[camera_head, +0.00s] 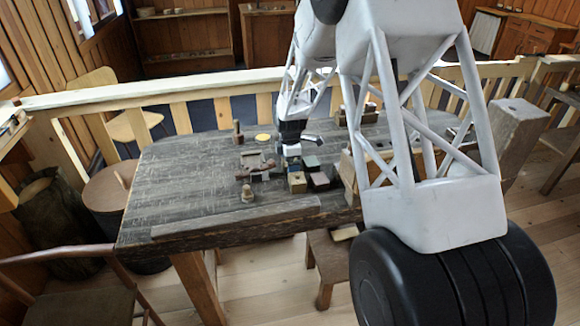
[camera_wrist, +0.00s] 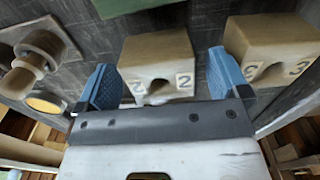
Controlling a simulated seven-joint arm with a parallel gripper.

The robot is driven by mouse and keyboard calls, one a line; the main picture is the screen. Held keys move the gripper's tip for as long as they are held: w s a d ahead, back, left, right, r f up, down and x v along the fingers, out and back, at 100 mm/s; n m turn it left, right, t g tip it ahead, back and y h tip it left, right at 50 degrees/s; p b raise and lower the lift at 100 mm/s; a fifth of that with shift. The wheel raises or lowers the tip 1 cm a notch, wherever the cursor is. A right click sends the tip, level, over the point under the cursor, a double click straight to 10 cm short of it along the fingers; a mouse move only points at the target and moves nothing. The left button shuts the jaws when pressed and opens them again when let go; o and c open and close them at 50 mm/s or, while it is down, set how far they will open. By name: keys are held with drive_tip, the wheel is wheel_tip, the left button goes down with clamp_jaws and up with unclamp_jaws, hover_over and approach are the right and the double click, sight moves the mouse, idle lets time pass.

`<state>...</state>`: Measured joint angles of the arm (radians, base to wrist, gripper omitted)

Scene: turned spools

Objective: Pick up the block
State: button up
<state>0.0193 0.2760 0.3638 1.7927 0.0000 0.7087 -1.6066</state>
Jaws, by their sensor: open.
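In the wrist view, a tan wooden block (camera_wrist: 158,52) with a dark notch and two tags marked 2 lies between the blue fingers of my gripper (camera_wrist: 163,76). The fingers are spread apart, with a finger on each side of the block in the picture. I cannot tell whether they touch it. A similar tan block (camera_wrist: 272,40) tagged 3 is to the right, beyond the right finger. In the head view, my gripper (camera_head: 291,142) is above the worn dark table (camera_head: 190,190), behind a group of small blocks (camera_head: 297,182). Its fingers are too small to make out there.
A turned wooden spool (camera_wrist: 38,60) and a yellow disc (camera_wrist: 45,103) lie left of the gripper in the wrist view. A green-topped piece (camera_wrist: 130,5) is at that view's top edge.

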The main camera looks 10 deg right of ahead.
drive_tip(key=shift+f, duration=0.7)
drive_tip(key=shift+c, duration=0.2)
drive_tip(key=c, duration=1)
